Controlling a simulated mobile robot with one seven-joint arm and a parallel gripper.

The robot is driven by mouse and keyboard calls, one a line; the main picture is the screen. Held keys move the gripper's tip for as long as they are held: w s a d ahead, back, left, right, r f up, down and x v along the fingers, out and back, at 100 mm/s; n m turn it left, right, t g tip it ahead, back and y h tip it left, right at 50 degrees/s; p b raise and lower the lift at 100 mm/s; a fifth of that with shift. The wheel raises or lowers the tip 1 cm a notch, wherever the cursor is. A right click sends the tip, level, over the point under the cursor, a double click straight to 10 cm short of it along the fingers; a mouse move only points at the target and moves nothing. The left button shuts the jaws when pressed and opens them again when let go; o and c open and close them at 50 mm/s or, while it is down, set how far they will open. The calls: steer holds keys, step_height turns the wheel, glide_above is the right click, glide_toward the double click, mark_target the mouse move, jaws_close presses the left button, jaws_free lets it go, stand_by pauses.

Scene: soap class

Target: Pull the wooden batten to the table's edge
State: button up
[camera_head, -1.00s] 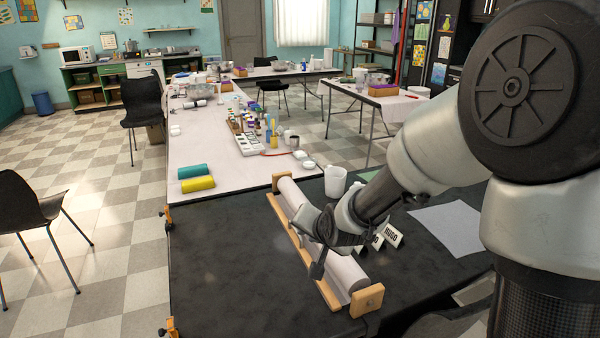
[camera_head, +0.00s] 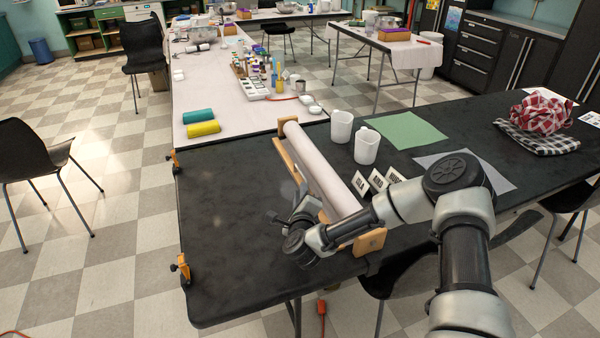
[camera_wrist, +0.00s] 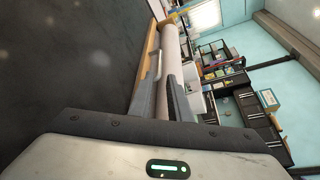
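The wooden batten (camera_head: 288,160) is a long tan strip along the left side of the white paper roll (camera_head: 322,170) on the black table (camera_head: 225,210). Its near stretch is hidden behind my gripper and wrist. My gripper (camera_head: 290,207) is low over the table, at the left of the roll's near end. In the wrist view the two dark fingers of my gripper (camera_wrist: 163,75) stand a little apart, with the pale roll beyond them. The batten (camera_wrist: 151,45) runs up from beside the left finger. Whether the fingers hold it is hidden.
The roll has wooden end blocks, the near one (camera_head: 370,242) by the table's near edge. Name cards (camera_head: 378,181) and white cups (camera_head: 366,146) stand to its right. Orange clamps (camera_head: 181,267) sit on the left edge. The black tabletop left of the roll is clear.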

mark_target(300, 170)
steer(key=b+x, duration=0.1)
steer(key=x, duration=1.4)
steer(key=shift+w+f+b, duration=0.1)
steer(key=shift+b, duration=0.25)
steer(key=shift+c, duration=0.3)
jaws_close()
